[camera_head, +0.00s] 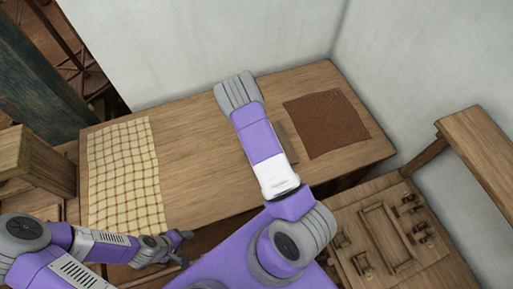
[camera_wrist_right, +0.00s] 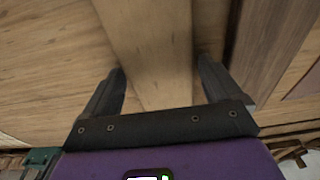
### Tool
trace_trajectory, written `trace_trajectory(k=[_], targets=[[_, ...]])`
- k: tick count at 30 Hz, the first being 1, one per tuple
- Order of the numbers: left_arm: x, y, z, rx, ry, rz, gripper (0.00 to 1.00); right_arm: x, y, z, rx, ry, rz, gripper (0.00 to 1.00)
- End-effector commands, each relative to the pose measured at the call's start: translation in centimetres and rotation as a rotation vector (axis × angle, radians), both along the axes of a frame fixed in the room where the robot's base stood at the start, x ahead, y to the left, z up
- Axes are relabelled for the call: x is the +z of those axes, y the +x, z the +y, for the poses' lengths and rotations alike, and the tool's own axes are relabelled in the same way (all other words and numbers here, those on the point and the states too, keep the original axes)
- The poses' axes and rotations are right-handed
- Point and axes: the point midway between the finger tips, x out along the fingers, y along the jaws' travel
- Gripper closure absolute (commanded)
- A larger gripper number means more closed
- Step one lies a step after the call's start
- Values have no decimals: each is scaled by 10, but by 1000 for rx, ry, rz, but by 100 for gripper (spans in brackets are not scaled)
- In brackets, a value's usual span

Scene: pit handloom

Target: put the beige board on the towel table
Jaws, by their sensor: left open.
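The wooden table (camera_head: 215,190) carries a yellow-and-brown checked towel (camera_head: 125,175) on its left part. In the right wrist view, a pale beige board (camera_wrist_right: 150,35) runs lengthwise below and between the fingers of my right gripper (camera_wrist_right: 162,66). Those fingers are spread, and the board is not visibly clamped. In the head view my right arm reaches over the table and hides its own gripper. A narrow grey-brown strip (camera_head: 288,143) shows beside the forearm; I cannot tell if it is the board. My left gripper (camera_head: 184,248) is open and empty at the table's front edge.
A dark brown cloth (camera_head: 326,122) lies on the table's right part. A wooden rack with pegs (camera_head: 395,235) stands at the lower right, and a wooden beam (camera_head: 485,150) at the right. Walls close off the back and right. Table between towel and right arm is clear.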

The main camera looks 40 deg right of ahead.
Motion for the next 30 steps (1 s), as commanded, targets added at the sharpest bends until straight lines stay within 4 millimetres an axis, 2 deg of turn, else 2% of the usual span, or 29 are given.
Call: trace_trajectory(k=[11, 14, 24, 30], targets=[[3, 0, 0, 0, 0, 0, 39, 6, 1, 0, 0, -1, -2, 0], [4, 0, 0, 0, 0, 0, 39, 20, 3, -1, 1, -2, -4, 0], [13, 0, 0, 0, 0, 0, 39, 92, 11, -3, 2, -1, -4, 0], [16, 0, 0, 0, 0, 0, 39, 117, 14, -4, 1, 0, -2, 0]])
